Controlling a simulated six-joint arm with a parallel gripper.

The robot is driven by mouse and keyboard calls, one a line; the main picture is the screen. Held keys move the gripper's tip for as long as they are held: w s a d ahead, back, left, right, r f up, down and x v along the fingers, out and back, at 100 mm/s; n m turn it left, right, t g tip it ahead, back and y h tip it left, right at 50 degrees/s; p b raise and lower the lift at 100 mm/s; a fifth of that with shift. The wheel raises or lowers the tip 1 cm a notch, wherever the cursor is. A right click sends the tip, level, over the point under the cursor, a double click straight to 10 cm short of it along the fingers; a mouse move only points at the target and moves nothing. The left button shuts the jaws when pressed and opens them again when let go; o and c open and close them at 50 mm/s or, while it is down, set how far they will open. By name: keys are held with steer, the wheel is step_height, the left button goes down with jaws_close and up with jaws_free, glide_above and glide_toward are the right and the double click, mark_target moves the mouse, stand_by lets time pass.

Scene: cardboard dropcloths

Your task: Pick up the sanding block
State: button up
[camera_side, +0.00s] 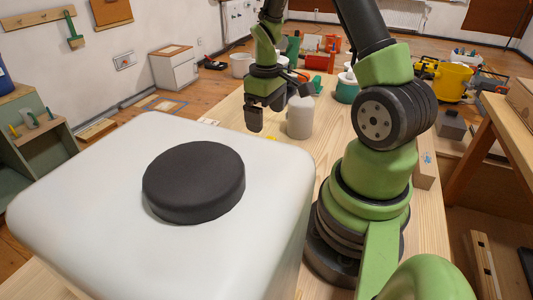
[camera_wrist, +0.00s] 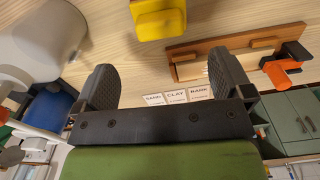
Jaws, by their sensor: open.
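A yellow block (camera_wrist: 158,20) lies on the wooden table at the top of the wrist view, ahead of the fingers. It looks like the sanding block, but I cannot tell for certain. In the side view only a small yellow patch (camera_side: 272,138) shows behind the large white container. My gripper (camera_wrist: 165,78) is open and empty, with its two dark fingers spread wide. The yellow block is beyond the fingertips and not between them. In the side view my gripper (camera_side: 254,118) hangs above the table, left of a white bottle.
The white bottle (camera_side: 300,118) stands near my gripper; it also shows at upper left in the wrist view (camera_wrist: 38,40). A wooden strip (camera_wrist: 220,50) with an orange clamp (camera_wrist: 283,70) is at right. A large white container (camera_side: 90,215) hides much table. Paint-labelled cards (camera_wrist: 178,97) lie flat.

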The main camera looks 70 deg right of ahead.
step_height(320, 180, down, 9)
steer(key=shift+r, duration=0.1)
stand_by(0.4)
steer(key=c, duration=1)
